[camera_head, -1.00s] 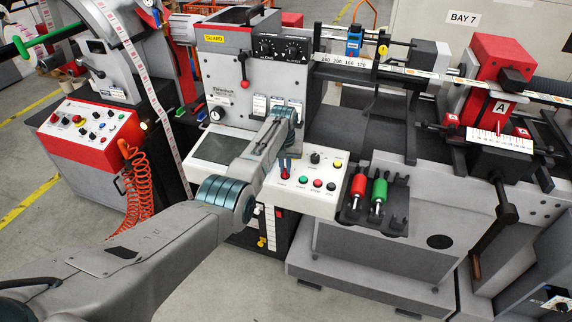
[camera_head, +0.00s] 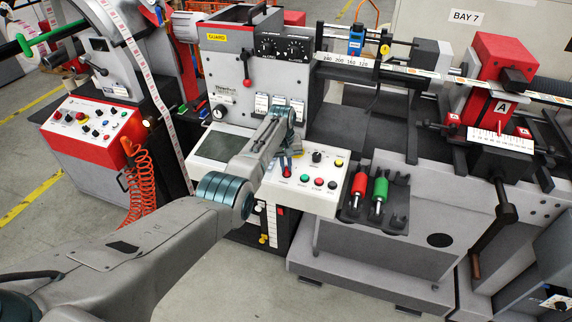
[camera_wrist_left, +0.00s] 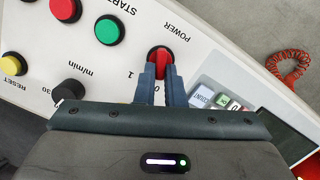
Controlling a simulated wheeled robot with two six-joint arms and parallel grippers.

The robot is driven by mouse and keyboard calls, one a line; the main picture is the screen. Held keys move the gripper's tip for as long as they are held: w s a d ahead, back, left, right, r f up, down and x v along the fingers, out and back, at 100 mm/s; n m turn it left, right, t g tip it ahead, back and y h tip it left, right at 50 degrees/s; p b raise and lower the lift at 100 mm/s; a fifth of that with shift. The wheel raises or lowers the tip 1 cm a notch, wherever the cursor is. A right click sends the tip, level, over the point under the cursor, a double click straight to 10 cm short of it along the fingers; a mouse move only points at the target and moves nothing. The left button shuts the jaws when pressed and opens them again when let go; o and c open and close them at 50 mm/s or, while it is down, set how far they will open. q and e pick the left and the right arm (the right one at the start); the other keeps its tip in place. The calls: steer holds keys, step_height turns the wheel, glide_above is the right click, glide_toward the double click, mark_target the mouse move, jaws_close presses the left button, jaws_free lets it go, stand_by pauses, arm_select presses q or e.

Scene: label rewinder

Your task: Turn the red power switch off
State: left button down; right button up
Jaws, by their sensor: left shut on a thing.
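The red power switch (camera_wrist_left: 161,58) is on the white control panel (camera_wrist_left: 205,45), near the word POWER, in the left wrist view. In the head view the switch (camera_head: 287,174) shows at the lower edge of my left gripper (camera_head: 285,162). In the left wrist view my left gripper (camera_wrist_left: 160,77) has its two blue-grey fingers closed around the red switch, one on each side. The fingers hide part of the switch and some of the marks beside it. My right gripper is not in view.
A green button (camera_wrist_left: 109,30) and a red button (camera_wrist_left: 65,9) sit close to the switch. A black knob (camera_wrist_left: 68,92) and a yellow button (camera_wrist_left: 14,65) are farther off. A holder with red and green-handled tools (camera_head: 379,190) stands right of the panel.

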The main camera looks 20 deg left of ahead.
arm_select(q)
steer(key=c, duration=1.5)
jaws_free()
steer(key=r+b, duration=0.1)
steer(key=r, duration=0.2)
steer(key=r+b, duration=0.1)
steer(key=r, duration=0.6)
steer(key=shift+s+a+r+b, duration=0.1)
steer(key=shift+a+r+b, duration=0.25)
steer(key=shift+r+b, duration=0.05)
